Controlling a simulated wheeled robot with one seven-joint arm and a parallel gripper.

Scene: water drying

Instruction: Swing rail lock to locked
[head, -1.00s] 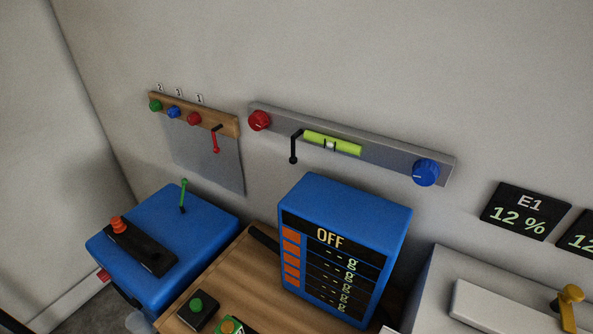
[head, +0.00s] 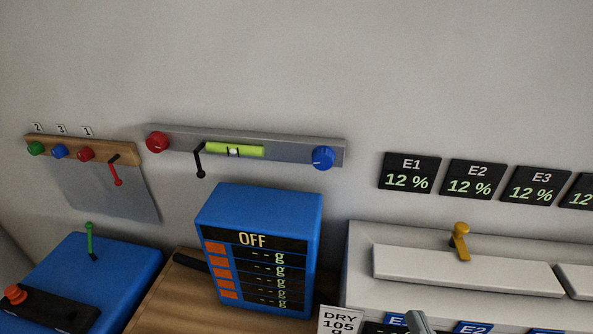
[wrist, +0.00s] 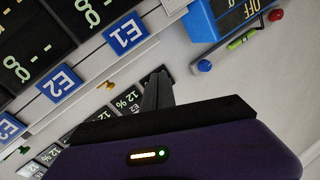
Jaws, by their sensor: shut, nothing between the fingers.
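A grey rail (head: 285,150) is mounted on the wall, with a red knob at its left end, a blue knob at its right end and a green spirit level between. A black lever (head: 200,162) hangs down from the rail beside the level. A red lever (head: 116,170) hangs from the wooden rail further left. No lock label is readable on either lever. In the wrist view the grey rail (wrist: 258,31) shows small at upper right; its lever cannot be made out. My gripper (wrist: 158,88) is shut and empty, apart from the rail.
A blue display box (head: 262,200) reading OFF stands below the grey rail. A blue unit (head: 120,262) with a green lever is at lower left. A pale cabinet (head: 360,245) with a yellow handle stands right, under percentage displays (head: 410,173). The wall above is clear.

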